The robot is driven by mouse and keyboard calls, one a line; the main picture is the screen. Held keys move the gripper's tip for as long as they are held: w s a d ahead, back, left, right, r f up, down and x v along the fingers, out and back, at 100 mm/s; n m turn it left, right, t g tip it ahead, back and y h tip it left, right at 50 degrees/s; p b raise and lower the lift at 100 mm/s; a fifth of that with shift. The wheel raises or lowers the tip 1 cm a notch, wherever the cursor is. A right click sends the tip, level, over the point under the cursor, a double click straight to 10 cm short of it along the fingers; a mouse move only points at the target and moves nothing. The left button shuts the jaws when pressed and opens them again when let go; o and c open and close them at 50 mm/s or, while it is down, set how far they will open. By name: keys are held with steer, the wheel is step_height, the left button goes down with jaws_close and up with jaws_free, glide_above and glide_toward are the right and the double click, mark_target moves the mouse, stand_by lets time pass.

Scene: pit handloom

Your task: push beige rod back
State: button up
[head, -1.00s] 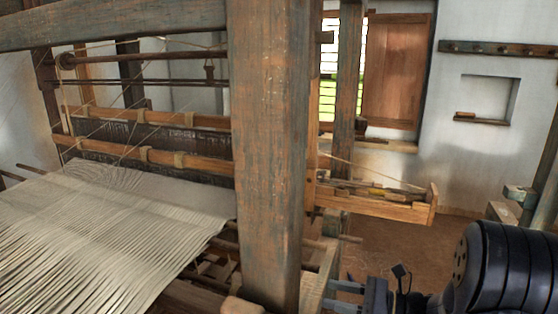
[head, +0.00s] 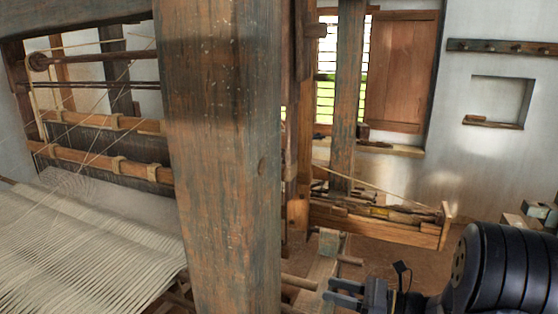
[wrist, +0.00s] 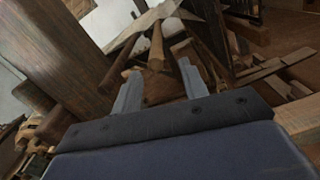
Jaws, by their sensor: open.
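A beige rod (head: 299,282) sticks out to the right from behind the big post, low in the head view. What looks like the same rod (wrist: 157,46) shows in the wrist view, its end facing me just ahead of the fingers; I cannot tell whether they touch. Its far part runs back into the loom. My gripper (head: 328,290) is at the bottom of the head view, fingers pointing left, open and empty, close to the right of the rod's end. In the wrist view its two fingers (wrist: 158,84) stand apart.
A thick wooden post (head: 222,150) stands left of my gripper. A second short rod end (head: 350,260) and a wooden beam (head: 318,268) are close by. A wooden tray (head: 375,228) of sticks is behind. White warp threads (head: 80,245) spread at left. Some floor is clear at right.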

mark_target(296, 281)
steer(key=x, duration=0.3)
steer(key=p+x, duration=0.1)
steer(key=x, duration=0.5)
steer(key=shift+s+a+p, duration=0.1)
steer(key=shift+a+p, duration=0.3)
steer(key=shift+a, duration=0.1)
